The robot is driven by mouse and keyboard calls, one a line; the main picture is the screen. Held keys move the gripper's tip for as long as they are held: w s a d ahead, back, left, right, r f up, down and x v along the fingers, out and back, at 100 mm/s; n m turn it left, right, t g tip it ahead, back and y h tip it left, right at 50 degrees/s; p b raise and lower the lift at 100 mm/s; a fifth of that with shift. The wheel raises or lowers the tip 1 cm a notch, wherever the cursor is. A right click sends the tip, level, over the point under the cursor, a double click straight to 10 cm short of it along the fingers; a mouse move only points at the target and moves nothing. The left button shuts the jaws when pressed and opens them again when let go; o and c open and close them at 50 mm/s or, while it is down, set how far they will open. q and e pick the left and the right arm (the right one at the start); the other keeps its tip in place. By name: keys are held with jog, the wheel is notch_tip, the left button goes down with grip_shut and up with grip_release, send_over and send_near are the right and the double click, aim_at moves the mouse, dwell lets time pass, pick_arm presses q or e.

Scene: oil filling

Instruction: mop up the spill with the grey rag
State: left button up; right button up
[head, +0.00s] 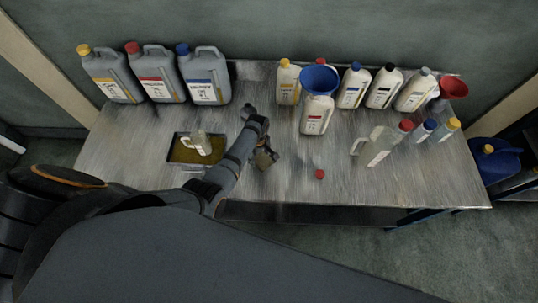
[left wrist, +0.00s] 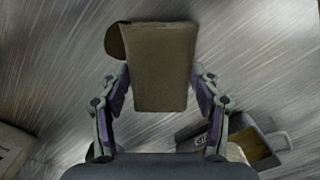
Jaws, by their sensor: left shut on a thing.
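The grey rag (head: 264,161) is a grey-brown block in my left gripper (head: 268,151), over the middle of the metal table. In the left wrist view the rag (left wrist: 160,85) sits between the two fingers, which press on its sides. A dark brown round patch, apparently the spill (left wrist: 114,41), shows beside the rag's upper left edge in that view; the rag hides the rest of it. I cannot tell whether the rag touches the table. My right gripper is not in view.
A tray of brownish oil (head: 184,153) with a clear container (head: 200,141) stands left of my left arm. Grey jugs (head: 157,76) and several bottles line the back. A blue funnel (head: 319,78), clear jug (head: 374,147) and red cap (head: 320,174) are to the right.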

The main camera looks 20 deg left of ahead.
aim_at(285, 159)
pick_arm(q)
jog(key=d, duration=1)
jog(key=shift+d+r, duration=0.15)
jog(key=shift+d, duration=0.2)
jog(key=shift+c, duration=0.4)
jog(key=w+a, duration=0.1)
jog(key=a, duration=0.2)
jog(key=w+a+b, duration=0.1)
jog(key=a, duration=0.3)
jog(key=w+a+b, duration=0.1)
jog(key=w+a, duration=0.1)
jog(key=a, duration=0.1)
jog(key=shift+a, duration=0.35)
jog(key=d+b, duration=0.1)
jog(key=d, duration=0.9)
jog(key=shift+d, duration=0.1)
jog(key=shift+a+p, duration=0.3)
jog(key=shift+p, duration=0.1)
jog(key=a+p, duration=0.1)
jog(key=s+a+p, duration=0.1)
jog(key=a, duration=0.1)
jog(key=s+a+p, duration=0.1)
jog(key=shift+a, duration=0.35)
notch_tip(285, 159, up, 2)
jog(key=shift+w+r+p, duration=0.1)
jog(key=shift+p, duration=0.85)
notch_tip(285, 159, up, 4)
jog(key=shift+r, duration=0.25)
